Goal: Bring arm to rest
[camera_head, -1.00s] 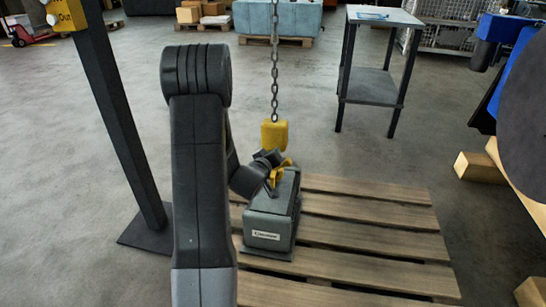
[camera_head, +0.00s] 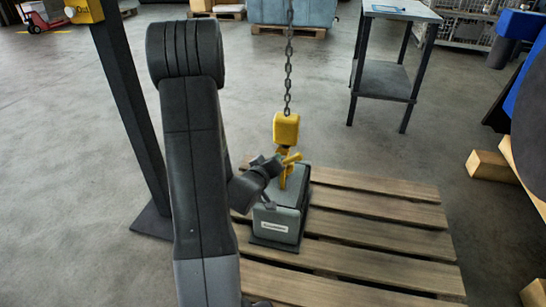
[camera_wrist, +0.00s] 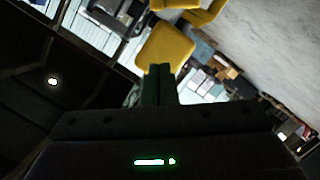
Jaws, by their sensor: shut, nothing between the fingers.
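My arm reaches over a wooden pallet in the head view, with my gripper (camera_head: 284,163) beside the yellow hook at the top of a grey box-shaped block (camera_head: 283,222). In the wrist view my gripper (camera_wrist: 158,72) shows its dark fingers together with nothing between them. The yellow hook block (camera_head: 286,128) hangs on a chain (camera_head: 288,75) just above the box; it also fills part of the wrist view (camera_wrist: 165,50). Whether my fingers touch the hook cannot be told.
The wooden pallet (camera_head: 372,220) lies under the box. A dark post (camera_head: 130,120) stands left of my arm. A small metal table (camera_head: 385,80) stands behind. Wooden blocks (camera_head: 491,166) and a blue-and-dark machine are at right. Grey floor between them is open.

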